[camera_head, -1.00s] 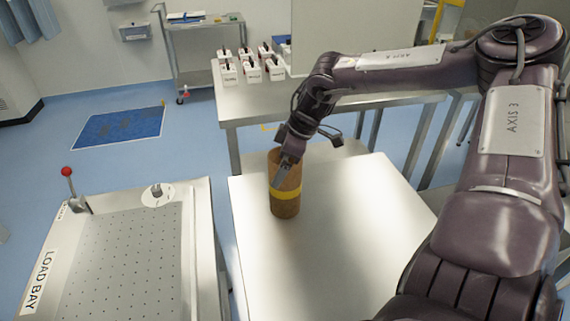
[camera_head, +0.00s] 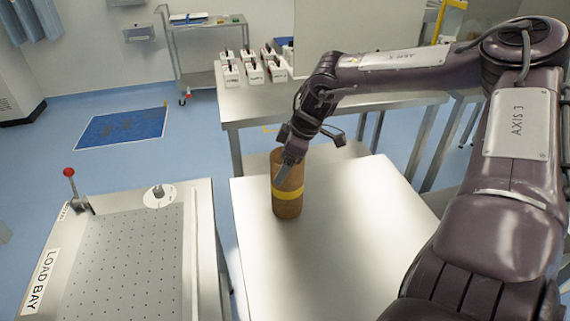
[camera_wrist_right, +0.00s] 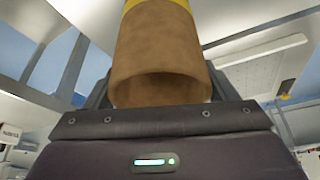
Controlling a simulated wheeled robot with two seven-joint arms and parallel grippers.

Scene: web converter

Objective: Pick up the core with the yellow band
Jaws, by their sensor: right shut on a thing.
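The core with the yellow band (camera_head: 287,203) is a brown cardboard tube standing upright at the left part of the metal table (camera_head: 340,240). The yellow band circles its lower half. My right gripper (camera_head: 291,160) comes down on it from above and is shut on its upper part; one finger shows against the near side. In the right wrist view the core (camera_wrist_right: 160,65) fills the space in front of the gripper, its open hollow end facing the camera and the yellow band at the top edge. I cannot tell whether the core's base touches the table. My left gripper is not in view.
The perforated load bay plate (camera_head: 125,260) with a red-knobbed lever (camera_head: 69,172) stands at left, across a gap. A back table (camera_head: 245,110) holds several white-and-red labelled holders (camera_head: 255,73). The table right of the core is clear.

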